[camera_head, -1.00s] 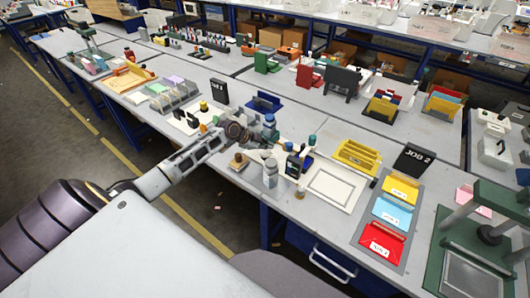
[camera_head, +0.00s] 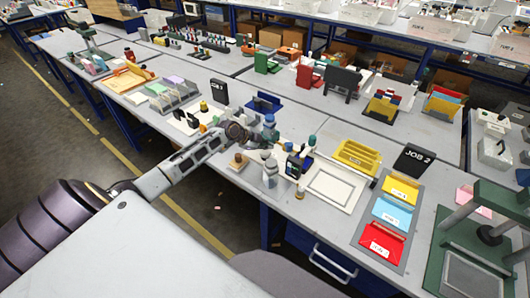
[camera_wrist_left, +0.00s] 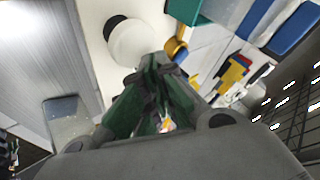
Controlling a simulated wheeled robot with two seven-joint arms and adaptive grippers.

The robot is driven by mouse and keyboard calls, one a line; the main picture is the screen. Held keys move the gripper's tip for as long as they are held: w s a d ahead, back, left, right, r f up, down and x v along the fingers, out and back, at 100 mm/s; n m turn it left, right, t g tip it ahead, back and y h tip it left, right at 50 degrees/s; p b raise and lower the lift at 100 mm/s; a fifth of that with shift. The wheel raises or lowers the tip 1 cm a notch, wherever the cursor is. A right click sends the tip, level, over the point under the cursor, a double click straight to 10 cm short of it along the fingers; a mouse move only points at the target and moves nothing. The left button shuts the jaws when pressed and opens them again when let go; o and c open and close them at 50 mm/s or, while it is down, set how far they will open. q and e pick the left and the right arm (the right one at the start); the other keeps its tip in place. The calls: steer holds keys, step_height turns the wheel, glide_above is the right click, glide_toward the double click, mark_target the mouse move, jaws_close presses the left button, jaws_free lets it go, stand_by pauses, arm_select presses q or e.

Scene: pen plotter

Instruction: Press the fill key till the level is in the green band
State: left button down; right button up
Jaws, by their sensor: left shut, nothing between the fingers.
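My left gripper (camera_head: 268,150) is over the workbench at the near edge in the head view, at the end of the arm from the left. In the left wrist view its green fingers (camera_wrist_left: 153,100) are together and empty. A clear bottle or jar (camera_head: 270,180) stands below it, and a dark blue and white device (camera_head: 296,164) is just to its right. I cannot make out a fill key, a level or a green band; they are too small or hidden. A white round part with a black cap (camera_wrist_left: 128,40) lies beyond the fingers. My right gripper is not in view.
A white framed panel (camera_head: 332,187), a yellow tray (camera_head: 357,157) and a JOB 2 sign (camera_head: 414,162) stand to the right. A small wooden piece (camera_head: 238,160) is left of the bottle. The bench top beyond the device is partly clear.

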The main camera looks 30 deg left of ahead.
arm_select(q)
steer(key=shift+f+b, duration=0.4)
steer(key=shift+f, duration=0.05)
stand_by(0.6)
steer(key=shift+f, duration=0.25)
steer(key=shift+f+b, duration=0.2)
steer(key=shift+b, duration=0.15)
stand_by(0.5)
steer(key=shift+f, duration=0.25)
stand_by(0.5)
steer(key=shift+r, duration=0.15)
steer(key=shift+r+p, duration=0.3)
steer(key=shift+r, duration=0.7)
